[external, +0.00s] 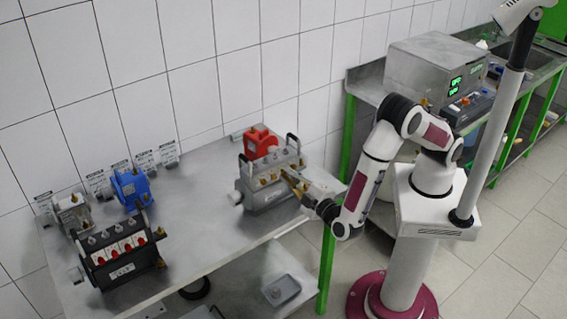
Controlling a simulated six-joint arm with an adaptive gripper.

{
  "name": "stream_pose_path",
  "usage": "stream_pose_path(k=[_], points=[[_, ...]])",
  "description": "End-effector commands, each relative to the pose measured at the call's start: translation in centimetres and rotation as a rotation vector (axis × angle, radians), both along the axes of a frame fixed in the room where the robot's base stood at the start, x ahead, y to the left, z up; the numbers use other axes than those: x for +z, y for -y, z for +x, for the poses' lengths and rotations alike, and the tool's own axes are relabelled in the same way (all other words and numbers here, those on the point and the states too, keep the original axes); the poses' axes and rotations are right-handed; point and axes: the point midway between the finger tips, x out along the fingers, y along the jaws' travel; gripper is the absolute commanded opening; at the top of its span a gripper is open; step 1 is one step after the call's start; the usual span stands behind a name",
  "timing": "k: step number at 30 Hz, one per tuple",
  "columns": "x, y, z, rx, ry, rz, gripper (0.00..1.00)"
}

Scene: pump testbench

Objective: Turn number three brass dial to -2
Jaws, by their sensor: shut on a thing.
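A grey pump unit (268,195) with two black handles stands on the steel table, near its back right. A row of small brass dials (262,181) runs along its front face. My gripper (289,176) reaches in from the right and is shut at the right part of this row, on a brass dial. The fingers cover most of that dial. Its number, scale and pointer are too small to read.
A red pump (260,142) stands just behind the grey unit. A black unit with red labels (122,252), a blue pump (131,188) and a grey pump (70,212) stand at the left. The middle of the table (195,215) is clear. A steel box with green displays (432,72) stands behind my arm.

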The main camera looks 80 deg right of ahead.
Motion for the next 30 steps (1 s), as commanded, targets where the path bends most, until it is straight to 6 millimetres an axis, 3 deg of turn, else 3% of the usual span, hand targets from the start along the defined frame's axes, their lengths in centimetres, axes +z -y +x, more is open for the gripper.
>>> stream_pose_path(k=[12, 28, 29, 30], points=[[-0.01, 0.06, -0.04, -0.001, -0.158, -0.156, 0.00], [-0.01, 0.06, -0.04, -0.001, -0.180, -0.178, 0.00], [-0.01, 0.06, -0.04, -0.001, -0.179, -0.177, 0.15], [-0.01, 0.06, -0.04, -0.001, -0.179, -0.177, 0.20]])
